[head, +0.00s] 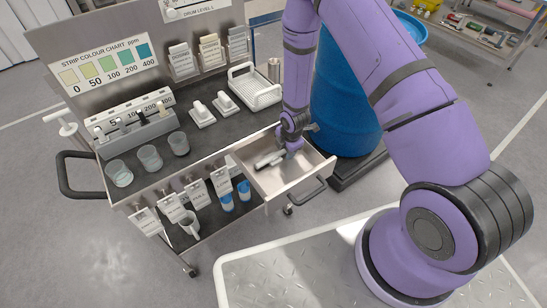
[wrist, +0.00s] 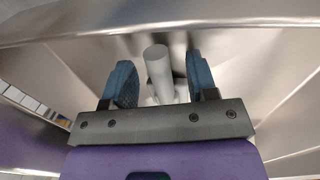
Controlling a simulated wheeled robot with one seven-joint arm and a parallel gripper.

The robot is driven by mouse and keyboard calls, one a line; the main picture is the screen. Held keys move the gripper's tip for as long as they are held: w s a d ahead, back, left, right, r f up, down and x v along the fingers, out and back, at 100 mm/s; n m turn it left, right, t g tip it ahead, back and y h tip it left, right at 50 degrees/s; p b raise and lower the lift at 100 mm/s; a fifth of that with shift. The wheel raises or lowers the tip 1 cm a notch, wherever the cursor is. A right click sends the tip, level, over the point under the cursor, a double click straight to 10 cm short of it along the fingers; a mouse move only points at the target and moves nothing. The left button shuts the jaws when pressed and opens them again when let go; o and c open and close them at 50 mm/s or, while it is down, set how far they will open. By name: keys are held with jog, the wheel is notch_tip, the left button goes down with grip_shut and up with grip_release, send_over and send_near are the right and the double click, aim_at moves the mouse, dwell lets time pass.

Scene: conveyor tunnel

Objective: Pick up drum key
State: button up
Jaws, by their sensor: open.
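The open metal drawer (head: 298,178) of the cart holds a pale grey, rod-like thing (head: 267,160), which I take to be the drum key. My gripper (head: 289,150) reaches down into the drawer at its right end. In the wrist view my gripper (wrist: 160,85) is open, with one blue-grey finger on each side of the rod's round shaft (wrist: 157,68). The shaft stands between the fingers with a visible gap on each side. The rod's lower part is hidden behind the gripper body.
The drawer's walls (wrist: 275,85) rise close around my gripper. A blue drum (head: 345,105) stands just right of the drawer.

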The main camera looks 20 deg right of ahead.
jog(key=shift+f, duration=0.2)
grip_shut()
jog(key=shift+r, duration=5.05)
jog(key=c, duration=0.7)
grip_release()
grip_shut()
